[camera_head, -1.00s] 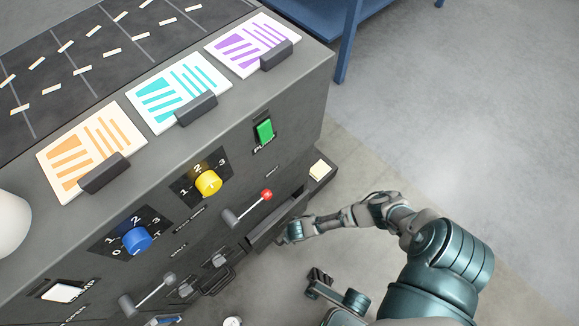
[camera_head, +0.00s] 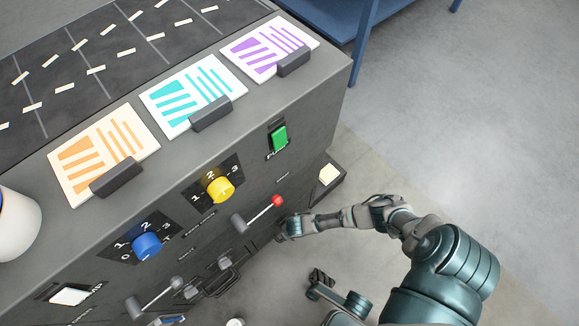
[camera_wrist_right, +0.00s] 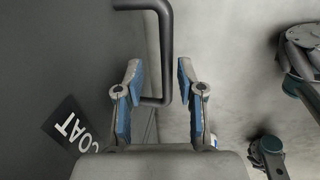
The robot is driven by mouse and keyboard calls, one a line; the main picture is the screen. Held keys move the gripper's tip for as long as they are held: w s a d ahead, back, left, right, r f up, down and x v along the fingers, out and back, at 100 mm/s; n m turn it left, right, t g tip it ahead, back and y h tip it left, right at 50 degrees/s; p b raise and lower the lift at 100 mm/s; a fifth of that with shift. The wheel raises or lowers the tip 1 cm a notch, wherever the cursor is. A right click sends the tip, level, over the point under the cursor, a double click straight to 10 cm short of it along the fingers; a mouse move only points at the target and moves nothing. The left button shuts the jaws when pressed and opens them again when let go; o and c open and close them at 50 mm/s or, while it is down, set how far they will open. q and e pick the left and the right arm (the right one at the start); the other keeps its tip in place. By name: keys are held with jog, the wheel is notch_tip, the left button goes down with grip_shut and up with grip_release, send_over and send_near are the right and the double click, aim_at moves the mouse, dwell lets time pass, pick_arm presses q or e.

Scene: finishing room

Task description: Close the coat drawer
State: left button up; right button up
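The coat drawer's front shows in the right wrist view, with its dark COAT label (camera_wrist_right: 72,127) at the lower left. Its dark bar handle (camera_wrist_right: 166,45) stands between the fingers of my right gripper (camera_wrist_right: 160,88). The fingers are spread apart, with the handle between them and not clamped. In the head view my right gripper (camera_head: 284,230) is low at the right end of the grey machine's front, and it hides the handle there. The drawer looks nearly or fully level with the front; I cannot tell if a gap is left.
The grey machine (camera_head: 330,105) carries a red-tipped lever (camera_head: 258,214), yellow knob (camera_head: 220,190), blue knob (camera_head: 147,246) and green switch (camera_head: 279,139). A small dark tray (camera_head: 337,187) juts out at its right end. Open floor (camera_head: 480,150) lies to the right.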

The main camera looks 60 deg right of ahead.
notch_tip(320, 180, up, 12)
jog(key=s, duration=0.2)
jog(key=shift+a+f, duration=0.15)
jog(key=shift+a, duration=0.15)
dwell(0.3)
